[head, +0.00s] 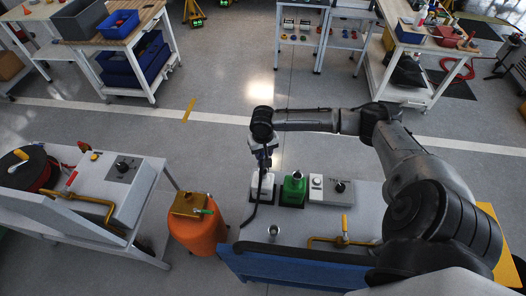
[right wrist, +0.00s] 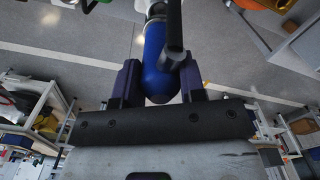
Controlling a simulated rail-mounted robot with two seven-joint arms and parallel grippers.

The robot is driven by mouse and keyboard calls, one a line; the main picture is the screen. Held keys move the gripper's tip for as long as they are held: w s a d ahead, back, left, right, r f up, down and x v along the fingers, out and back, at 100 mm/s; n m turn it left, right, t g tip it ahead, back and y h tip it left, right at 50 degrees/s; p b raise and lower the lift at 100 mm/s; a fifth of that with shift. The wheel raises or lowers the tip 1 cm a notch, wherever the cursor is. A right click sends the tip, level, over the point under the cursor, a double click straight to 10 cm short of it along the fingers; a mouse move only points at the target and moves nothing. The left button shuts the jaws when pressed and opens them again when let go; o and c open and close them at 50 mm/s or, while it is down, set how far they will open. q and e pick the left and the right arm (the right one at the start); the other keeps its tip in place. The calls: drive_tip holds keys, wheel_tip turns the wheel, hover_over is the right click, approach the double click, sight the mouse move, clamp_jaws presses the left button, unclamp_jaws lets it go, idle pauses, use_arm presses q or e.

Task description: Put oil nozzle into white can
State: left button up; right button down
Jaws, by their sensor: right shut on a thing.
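My right gripper (head: 264,160) is above the bench, over the white can (head: 263,186), and points down. It is shut on the oil nozzle, which has a thin dark bent spout (head: 254,208) hanging down and toward the bench's front edge. In the right wrist view the nozzle's rounded blue body (right wrist: 157,72) sits between the two fingers of my right gripper (right wrist: 158,85). The spout crosses in front of the white can and partly hides it. I cannot tell whether the nozzle touches the can. My left gripper is not in view.
A green can (head: 294,188) stands close to the right of the white can. A grey control box (head: 330,188) is right of that. A small metal cup (head: 273,231) and a brass pipe with a yellow handle (head: 344,226) are nearer. An orange drum (head: 197,232) stands left of the bench.

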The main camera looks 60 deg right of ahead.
drive_tip(key=shift+f, duration=1.65)
drive_tip(key=shift+f+b, duration=0.3)
drive_tip(key=shift+f, duration=0.2)
drive_tip(key=c, duration=1.2)
unclamp_jaws()
drive_tip(key=o, duration=0.5)
drive_tip(key=shift+o, duration=0.4)
